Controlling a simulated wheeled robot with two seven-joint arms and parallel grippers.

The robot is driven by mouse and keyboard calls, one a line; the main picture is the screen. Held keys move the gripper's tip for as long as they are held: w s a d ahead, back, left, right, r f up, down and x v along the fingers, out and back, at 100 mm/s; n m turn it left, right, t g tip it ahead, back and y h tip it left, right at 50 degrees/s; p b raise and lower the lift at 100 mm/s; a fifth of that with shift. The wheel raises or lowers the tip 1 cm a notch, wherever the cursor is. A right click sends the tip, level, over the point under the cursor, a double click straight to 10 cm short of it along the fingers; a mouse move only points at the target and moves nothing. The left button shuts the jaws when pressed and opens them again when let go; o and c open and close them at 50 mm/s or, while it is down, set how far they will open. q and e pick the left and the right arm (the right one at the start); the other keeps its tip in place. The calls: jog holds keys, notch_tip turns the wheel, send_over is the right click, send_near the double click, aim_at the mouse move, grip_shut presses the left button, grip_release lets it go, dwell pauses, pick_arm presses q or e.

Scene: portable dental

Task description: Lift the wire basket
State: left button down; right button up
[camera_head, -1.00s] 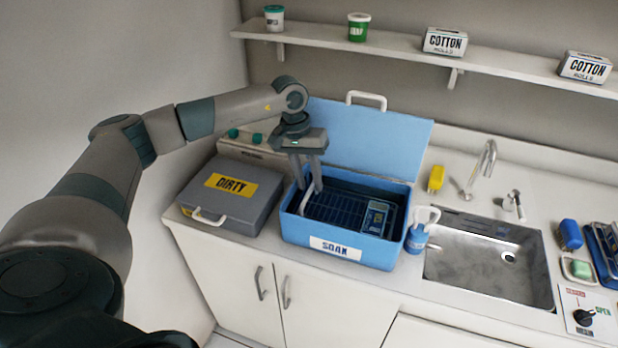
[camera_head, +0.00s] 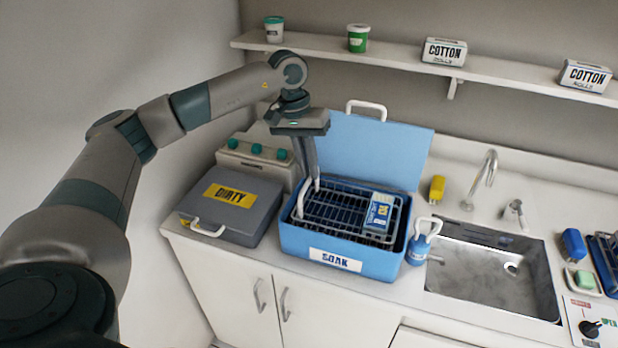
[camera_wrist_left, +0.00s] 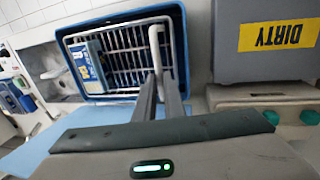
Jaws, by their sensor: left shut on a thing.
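The wire basket (camera_head: 340,212) is a dark wire rack with a pale rim and a white handle at its left end. It sits high in the blue SOAK box (camera_head: 300,240), its rim near the box's top edge. A blue and white labelled packet (camera_head: 380,211) lies in its right part. My left gripper (camera_head: 312,186) is shut on the basket's white handle. In the left wrist view the fingers (camera_wrist_left: 160,76) meet the handle, and the basket (camera_wrist_left: 120,55) shows inside the blue box. The basket's underside is hidden. My right gripper is not in view.
The box's blue lid (camera_head: 375,150) stands open behind. A grey DIRTY case (camera_head: 232,205) is close on the left. A blue bottle (camera_head: 422,243) and the sink (camera_head: 492,270) are on the right. A shelf (camera_head: 400,60) runs above.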

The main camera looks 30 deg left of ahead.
pick_arm(q)
jog(key=shift+w+a+r, duration=0.1)
jog(key=shift+w+r, duration=0.05)
jog(key=shift+r, duration=0.15)
jog(key=c, duration=2)
grip_release()
jog(key=shift+o, duration=0.8)
jog(key=a+r+b, duration=0.1)
jog(key=r+b, duration=0.1)
jog(key=r, duration=0.6)
jog(key=s+a+r+b, duration=0.1)
jog(key=a+r+b, duration=0.1)
jog(key=r, duration=0.7)
jog(key=shift+s+a, duration=0.1)
jog(key=shift+s, duration=0.1)
